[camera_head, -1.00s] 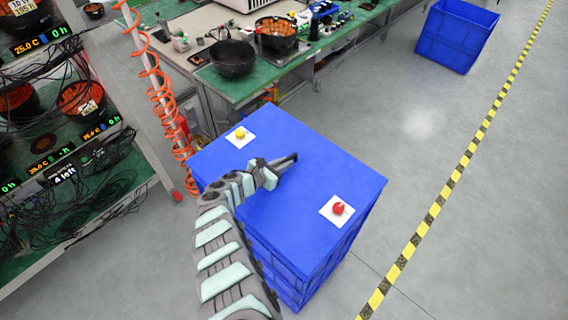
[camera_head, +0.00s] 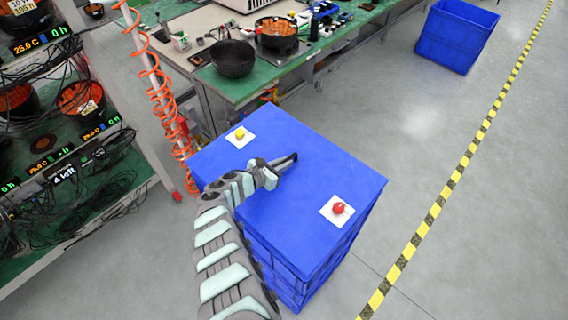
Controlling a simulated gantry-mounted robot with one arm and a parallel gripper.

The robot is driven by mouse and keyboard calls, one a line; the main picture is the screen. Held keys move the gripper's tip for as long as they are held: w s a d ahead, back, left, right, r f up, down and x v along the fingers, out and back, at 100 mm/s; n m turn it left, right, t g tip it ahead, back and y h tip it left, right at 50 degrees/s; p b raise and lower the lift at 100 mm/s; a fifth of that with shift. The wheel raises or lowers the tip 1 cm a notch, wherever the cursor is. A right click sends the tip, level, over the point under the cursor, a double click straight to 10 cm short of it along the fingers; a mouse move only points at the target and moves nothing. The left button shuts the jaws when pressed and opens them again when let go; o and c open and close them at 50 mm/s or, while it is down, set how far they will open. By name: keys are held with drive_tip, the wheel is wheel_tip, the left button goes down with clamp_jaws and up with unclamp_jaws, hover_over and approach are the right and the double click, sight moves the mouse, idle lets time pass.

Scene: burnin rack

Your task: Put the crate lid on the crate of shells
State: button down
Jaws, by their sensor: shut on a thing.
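The crate lid (camera_head: 290,213) is a flat blue panel. It lies flush over the top of the blue crate (camera_head: 300,278), as far as this view shows. A white square with a yellow knob (camera_head: 240,134) sits near its far left corner, and a white square with a red knob (camera_head: 338,208) near its right corner. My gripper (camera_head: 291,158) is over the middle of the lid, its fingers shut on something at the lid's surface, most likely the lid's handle. The grasped part and the crate's inside are hidden.
A green-topped workbench (camera_head: 240,88) with a black bowl (camera_head: 233,58) stands behind the crate. A rack with cables (camera_head: 85,195) is at left, beside an orange coiled hose (camera_head: 165,105). Another blue crate (camera_head: 456,36) stands at the back right.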

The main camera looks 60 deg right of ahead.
sight(284, 173)
drive_tip(key=shift+f+b, duration=2.95)
drive_tip(key=shift+b, duration=0.05)
idle(0.4)
drive_tip(key=c, duration=1.6)
unclamp_jaws()
drive_tip(key=shift+d, duration=0.1)
drive_tip(key=shift+o, duration=1.2)
drive_tip(key=p+v, duration=0.3)
drive_tip(key=v, duration=0.8)
drive_tip(key=shift+p, duration=0.35)
